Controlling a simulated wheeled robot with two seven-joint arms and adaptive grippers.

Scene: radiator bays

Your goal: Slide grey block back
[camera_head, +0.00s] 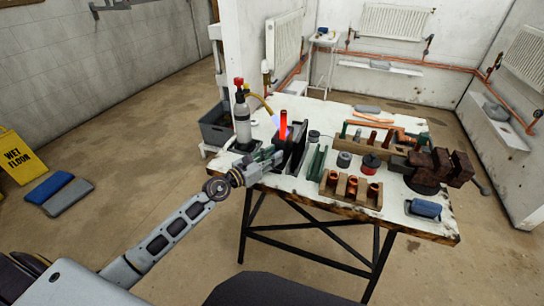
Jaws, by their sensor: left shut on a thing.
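My left gripper (277,156) reaches in from the left to the bench's left front edge. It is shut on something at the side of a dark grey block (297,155). The fingers hide the contact, so I cannot tell exactly which part they hold. A flat grey block (367,109) lies at the back of the bench. My right gripper is not in view.

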